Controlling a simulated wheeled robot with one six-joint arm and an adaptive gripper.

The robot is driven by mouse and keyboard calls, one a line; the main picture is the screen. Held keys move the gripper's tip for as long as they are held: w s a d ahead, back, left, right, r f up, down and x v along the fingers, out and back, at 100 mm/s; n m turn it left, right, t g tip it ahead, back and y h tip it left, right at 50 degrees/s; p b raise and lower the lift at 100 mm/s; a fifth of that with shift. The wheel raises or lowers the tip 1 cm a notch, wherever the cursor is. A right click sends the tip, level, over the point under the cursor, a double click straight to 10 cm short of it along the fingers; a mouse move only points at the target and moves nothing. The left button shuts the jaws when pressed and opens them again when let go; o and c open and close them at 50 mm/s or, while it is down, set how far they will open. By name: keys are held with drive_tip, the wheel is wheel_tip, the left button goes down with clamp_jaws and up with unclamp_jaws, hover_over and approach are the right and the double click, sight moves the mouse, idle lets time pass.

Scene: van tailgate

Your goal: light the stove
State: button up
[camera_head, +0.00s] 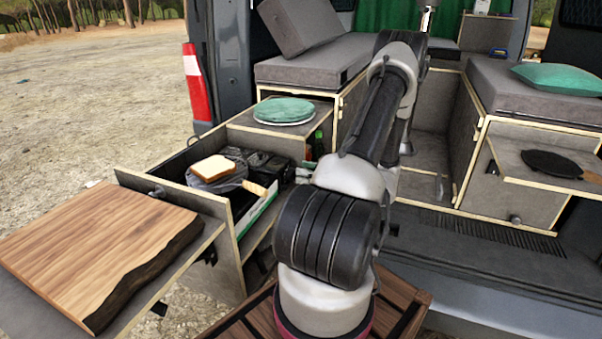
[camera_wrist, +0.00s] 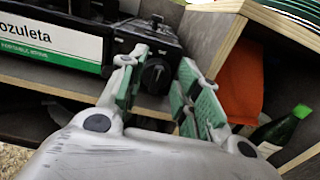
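The black portable stove (camera_head: 268,168) sits in the pulled-out drawer at the left of the van. A pan (camera_head: 215,172) with a slice of bread (camera_head: 212,167) is over its left part. In the wrist view the stove's dark round knob (camera_wrist: 157,75) faces me, beside a white and green label (camera_wrist: 50,42). My gripper (camera_wrist: 162,88) is open, with one green-padded finger on each side of the knob in the picture. I cannot tell whether either finger touches it. In the head view my arm hides most of the gripper. No flame shows.
A wooden board (camera_head: 95,250) lies on a shelf at the left. Green plates (camera_head: 284,110) stand on the cabinet behind the stove. A green bottle (camera_wrist: 285,128) and an orange thing (camera_wrist: 240,82) are close to the right finger. A dark pan (camera_head: 550,162) rests on the right shelf.

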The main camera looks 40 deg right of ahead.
drive_tip(key=shift+x, duration=0.85)
clamp_jaws()
